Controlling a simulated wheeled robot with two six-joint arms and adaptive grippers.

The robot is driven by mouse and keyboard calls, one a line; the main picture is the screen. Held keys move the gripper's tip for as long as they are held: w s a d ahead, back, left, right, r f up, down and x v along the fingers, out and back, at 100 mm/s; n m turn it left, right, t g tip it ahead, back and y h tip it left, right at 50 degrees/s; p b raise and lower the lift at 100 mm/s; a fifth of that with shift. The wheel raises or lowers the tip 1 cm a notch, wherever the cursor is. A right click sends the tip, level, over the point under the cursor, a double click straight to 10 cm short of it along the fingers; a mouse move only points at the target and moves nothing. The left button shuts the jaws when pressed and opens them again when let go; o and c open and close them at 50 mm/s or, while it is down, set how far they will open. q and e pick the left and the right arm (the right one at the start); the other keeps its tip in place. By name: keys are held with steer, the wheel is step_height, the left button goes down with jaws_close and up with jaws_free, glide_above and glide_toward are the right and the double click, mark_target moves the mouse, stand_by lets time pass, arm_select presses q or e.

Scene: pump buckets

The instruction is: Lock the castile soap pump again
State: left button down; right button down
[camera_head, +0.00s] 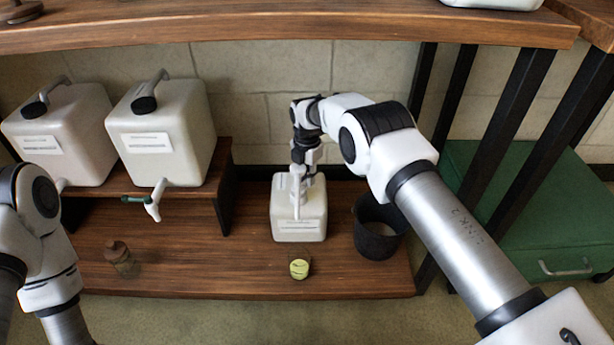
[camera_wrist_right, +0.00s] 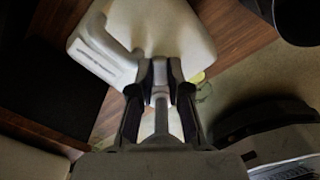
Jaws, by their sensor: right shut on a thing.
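A white square bucket (camera_head: 299,220) with a printed label stands on the lower wooden shelf in the head view; the label text is too small to read. A pale pump (camera_head: 297,205) rises from its top. My right gripper (camera_head: 299,178) reaches down over the bucket and is shut on the pump. In the right wrist view, my right gripper (camera_wrist_right: 160,82) has its dark fingers on both sides of the pale pump (camera_wrist_right: 160,115), above the white bucket (camera_wrist_right: 150,28). The fingers hide part of the pump, and I cannot tell whether it is locked. My left gripper is out of view.
Two white jugs (camera_head: 160,125) (camera_head: 62,130) stand on a raised shelf at left, one with a tap (camera_head: 153,203). A black bin (camera_head: 378,238) is close right of the bucket. A yellow-green-topped jar (camera_head: 299,269) and a brown-capped bottle (camera_head: 119,258) stand in front. A shelf (camera_head: 300,25) overhangs.

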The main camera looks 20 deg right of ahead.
steer(key=shift+s+d+r+m+p, duration=0.15)
steer(key=shift+s+m+p, duration=0.15)
steer(key=shift+m+p, duration=0.65)
steer(key=shift+s+d+m+p, duration=0.1)
steer(key=shift+s+m+p, duration=0.25)
steer(key=shift+m+p, duration=0.75)
steer(key=m+p, duration=0.1)
steer(key=s+m+p, duration=0.1)
steer(key=m, duration=0.1)
steer(key=shift+d+p, duration=0.1)
steer(key=shift+p, duration=0.25)
steer(key=shift+s+f+m+p, duration=0.1)
steer(key=shift+s+m+p, duration=0.2)
steer(key=shift+m, duration=0.5)
steer(key=shift+s+f+m+p, duration=0.1)
steer(key=shift+s+m+p, duration=0.2)
steer(key=shift+m, duration=0.45)
steer(key=c, duration=1.1)
jaws_free()
steer(key=shift+w, duration=0.1)
